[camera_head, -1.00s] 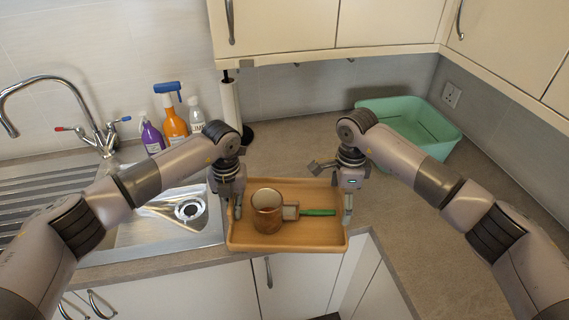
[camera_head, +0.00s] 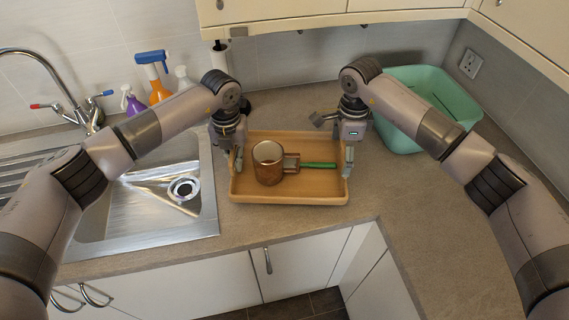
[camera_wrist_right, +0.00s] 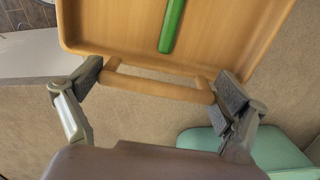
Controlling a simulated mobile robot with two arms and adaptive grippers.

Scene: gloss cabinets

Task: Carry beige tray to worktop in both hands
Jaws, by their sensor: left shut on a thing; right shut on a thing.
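The beige wooden tray (camera_head: 320,192) is over the worktop (camera_head: 290,222) between the sink and the corner, inside the front edge. It looks level; I cannot tell whether its underside touches. It carries a brown mug (camera_head: 268,164) and a green-handled tool (camera_head: 318,165), possibly a brush. My left gripper (camera_head: 238,163) is shut at the tray's left end; its hold is partly hidden. My right gripper (camera_head: 348,165) is shut at the right end. In the right wrist view my fingers (camera_wrist_right: 158,88) are at the two ends of the tray's bar handle (camera_wrist_right: 155,87).
A steel sink (camera_head: 150,205) lies close left of the tray. A green tub (camera_head: 425,95) stands at the back right. A purple bottle (camera_head: 132,102), an orange spray bottle (camera_head: 158,88) and a paper-roll holder (camera_head: 219,62) stand along the back. Worktop is clear at right front.

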